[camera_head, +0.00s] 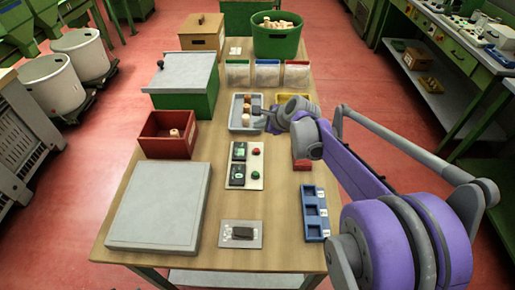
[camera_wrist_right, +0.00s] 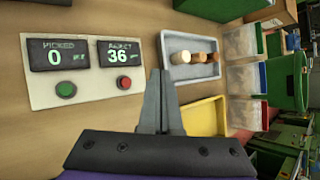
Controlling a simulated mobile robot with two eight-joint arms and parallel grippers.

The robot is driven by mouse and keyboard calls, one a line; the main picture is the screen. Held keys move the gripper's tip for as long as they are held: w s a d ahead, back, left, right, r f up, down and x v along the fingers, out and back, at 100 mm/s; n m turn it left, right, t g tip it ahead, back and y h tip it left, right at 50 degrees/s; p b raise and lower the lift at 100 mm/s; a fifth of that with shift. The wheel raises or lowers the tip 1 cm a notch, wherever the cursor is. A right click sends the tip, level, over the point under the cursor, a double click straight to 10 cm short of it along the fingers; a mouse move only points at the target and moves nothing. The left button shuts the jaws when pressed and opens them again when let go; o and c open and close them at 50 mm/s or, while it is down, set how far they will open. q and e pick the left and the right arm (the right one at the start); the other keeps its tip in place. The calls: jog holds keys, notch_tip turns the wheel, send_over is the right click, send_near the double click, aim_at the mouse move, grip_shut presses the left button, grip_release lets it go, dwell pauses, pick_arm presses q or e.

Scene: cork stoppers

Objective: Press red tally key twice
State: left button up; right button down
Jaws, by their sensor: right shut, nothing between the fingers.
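The tally panel (camera_head: 243,165) is a pale plate on the table with two dark displays. Its red key (camera_head: 256,152) is on the far side and a green key (camera_head: 255,175) on the near side. In the right wrist view the red key (camera_wrist_right: 123,81) sits under the display reading REJECT 36. The green key (camera_wrist_right: 66,89) sits under PICKED 0. My right gripper (camera_head: 262,112) is shut and empty, beyond the panel by the grey tray. In the wrist view its fingertips (camera_wrist_right: 160,74) are right of the red key, apart from it. My left gripper is out of view.
The grey tray (camera_head: 234,124) holds several corks. A yellow tray (camera_wrist_right: 205,118) is close to my right gripper. A red box (camera_head: 165,148) and a grey slab (camera_head: 158,208) are left of the panel; a blue rack (camera_head: 313,212) is nearer right. Bare wood lies around the panel.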

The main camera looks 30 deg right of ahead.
aim_at(256, 150)
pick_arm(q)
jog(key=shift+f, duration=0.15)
pick_arm(e)
jog(key=shift+f, duration=0.15)
pick_arm(q)
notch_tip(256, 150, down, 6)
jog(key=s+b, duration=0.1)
jog(key=b, duration=0.4)
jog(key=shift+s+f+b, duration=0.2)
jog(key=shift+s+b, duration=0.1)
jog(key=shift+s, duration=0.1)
pick_arm(e)
notch_tip(256, 150, down, 9)
jog(key=shift+r, duration=0.2)
dwell(1.1)
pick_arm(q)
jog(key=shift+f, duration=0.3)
pick_arm(e)
jog(key=shift+f, duration=0.4)
